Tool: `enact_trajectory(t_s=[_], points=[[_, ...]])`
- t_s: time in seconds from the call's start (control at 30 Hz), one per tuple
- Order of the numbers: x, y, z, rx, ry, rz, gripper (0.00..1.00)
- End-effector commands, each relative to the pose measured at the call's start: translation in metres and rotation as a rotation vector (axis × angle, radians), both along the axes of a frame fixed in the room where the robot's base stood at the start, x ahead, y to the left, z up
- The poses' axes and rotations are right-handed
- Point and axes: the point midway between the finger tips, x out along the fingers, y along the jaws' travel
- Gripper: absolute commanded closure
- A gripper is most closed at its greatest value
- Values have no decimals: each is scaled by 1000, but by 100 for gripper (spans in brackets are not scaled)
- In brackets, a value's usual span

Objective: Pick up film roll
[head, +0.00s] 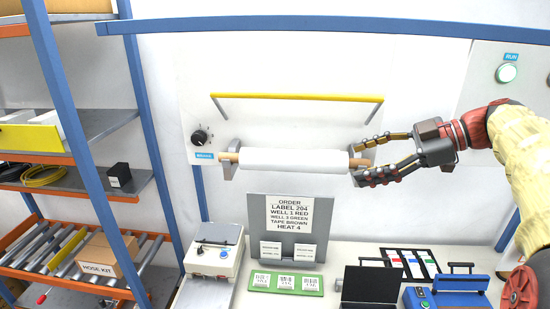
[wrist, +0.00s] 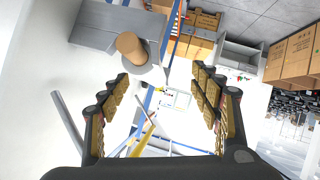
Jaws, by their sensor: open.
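The film roll (head: 293,161) is a white cylinder on a tan core, lying level across a holder on the white wall panel. Its right core end shows close to my gripper. My gripper (head: 356,163) is open and empty, its fingers above and below that end in the head view. In the wrist view the tan core end (wrist: 130,47) with the pale roll behind it lies near the left fingertip, up and left of the middle of the open jaws (wrist: 160,75). I see no contact; the exact depth gap is unclear.
Grey brackets (head: 229,160) hold the roll's ends. A yellow bar (head: 297,97) on grey arms runs above it, and a black knob (head: 201,137) sits to the left. Below stand a grey order board (head: 258,238) and bench devices. A blue-framed shelf (head: 85,150) stands left.

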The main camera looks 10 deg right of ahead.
Motion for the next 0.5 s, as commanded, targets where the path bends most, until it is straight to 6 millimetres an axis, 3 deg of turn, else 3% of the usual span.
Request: enact_trajectory(t_s=[0.17, 0.5], points=[[3, 6, 1, -3, -6, 5, 37], [36, 58, 2, -2, -4, 8, 37]])
